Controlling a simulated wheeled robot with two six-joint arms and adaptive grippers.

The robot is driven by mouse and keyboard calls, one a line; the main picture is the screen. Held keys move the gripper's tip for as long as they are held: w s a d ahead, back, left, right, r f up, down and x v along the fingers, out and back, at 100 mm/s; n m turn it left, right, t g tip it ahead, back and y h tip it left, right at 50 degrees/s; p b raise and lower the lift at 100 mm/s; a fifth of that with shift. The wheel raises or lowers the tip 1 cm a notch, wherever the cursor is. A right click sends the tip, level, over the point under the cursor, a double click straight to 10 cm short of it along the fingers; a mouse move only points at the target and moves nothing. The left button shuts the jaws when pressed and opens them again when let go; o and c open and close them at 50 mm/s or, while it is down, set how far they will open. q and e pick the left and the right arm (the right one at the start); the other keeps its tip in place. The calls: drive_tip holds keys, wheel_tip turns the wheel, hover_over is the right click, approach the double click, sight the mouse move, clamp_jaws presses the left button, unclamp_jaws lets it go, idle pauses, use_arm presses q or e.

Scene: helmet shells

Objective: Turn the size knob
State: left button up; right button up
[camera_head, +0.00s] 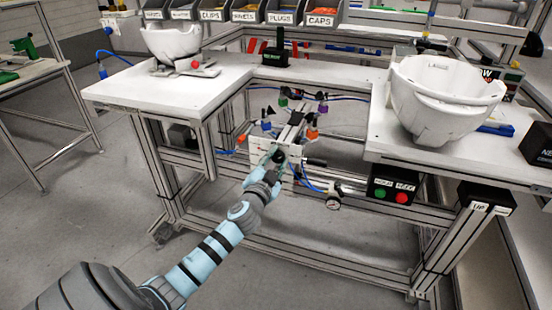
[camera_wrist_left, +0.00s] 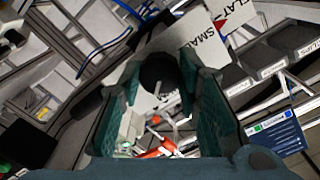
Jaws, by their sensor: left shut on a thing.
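The size knob (camera_wrist_left: 160,70) is a dark round knob with a pale line on it, between the fingers in the left wrist view. In the head view the dark knob (camera_head: 279,156) shows small at my left gripper (camera_head: 272,159), at the front of the white fixture (camera_head: 262,141) under the bench gap. My left gripper, with its green-padded fingers (camera_wrist_left: 165,110) on both sides of the knob, is shut on it. The fingers partly cover the knob in the head view. A white plate (camera_wrist_left: 200,38) beside it bears partly readable lettering. My right gripper is not in view.
White helmet shells stand on the right bench (camera_head: 440,100) and left bench (camera_head: 172,42). A control box (camera_head: 393,188) with green and red buttons and a pressure gauge (camera_head: 334,203) sit right of the fixture. Blue hoses run around it. Labelled bins (camera_head: 280,14) line the back.

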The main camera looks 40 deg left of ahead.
use_arm(q)
drive_tip(key=m+p, duration=0.1)
drive_tip(key=m, duration=0.2)
drive_tip(key=shift+r+m, duration=0.1)
drive_tip(key=shift+m, duration=0.3)
drive_tip(key=shift+m+p, duration=0.45)
drive_tip(key=shift+m, duration=1.45)
drive_tip(key=o, duration=1.1)
drive_tip(key=shift+o, duration=0.2)
drive_tip(key=v, duration=1.2)
